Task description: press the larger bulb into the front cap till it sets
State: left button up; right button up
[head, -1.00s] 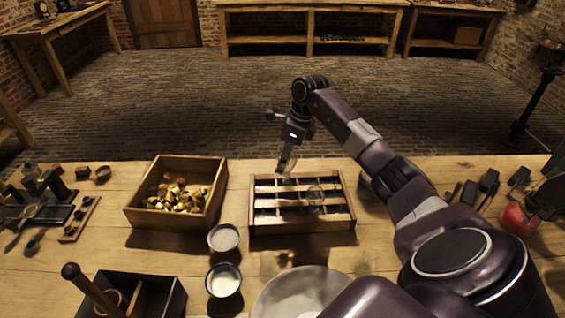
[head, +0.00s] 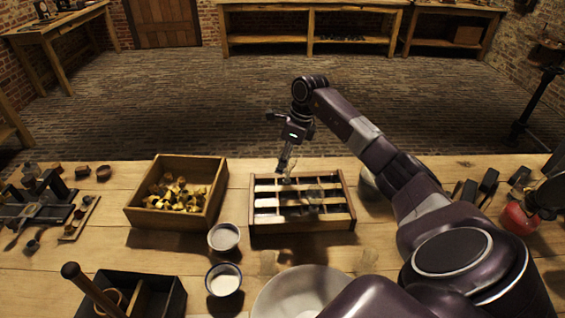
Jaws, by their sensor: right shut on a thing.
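My right gripper (head: 285,168) is over the far left part of a slatted wooden rack (head: 303,227), fingers pointing down. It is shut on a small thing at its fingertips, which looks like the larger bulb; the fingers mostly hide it. Its lower end is at or just above the rack's back rows; I cannot tell whether it touches a cap. A clear glass bulb (head: 315,194) shows in the rack to the right of the gripper. The front cap cannot be made out clearly. My left gripper is not in view.
A wooden box (head: 205,216) of brass-coloured caps stands left of the rack. Two small bowls, one (head: 224,237) behind the other (head: 223,280), and a large pale dish (head: 275,300) are in front. A dark divided tray (head: 172,296) is at front left.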

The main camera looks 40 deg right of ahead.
jog(key=shift+f+b, duration=0.75)
jog(key=shift+f, duration=0.45)
dwell(4.4)
dwell(0.7)
jog(key=o, duration=1.2)
jog(key=v, duration=1.2)
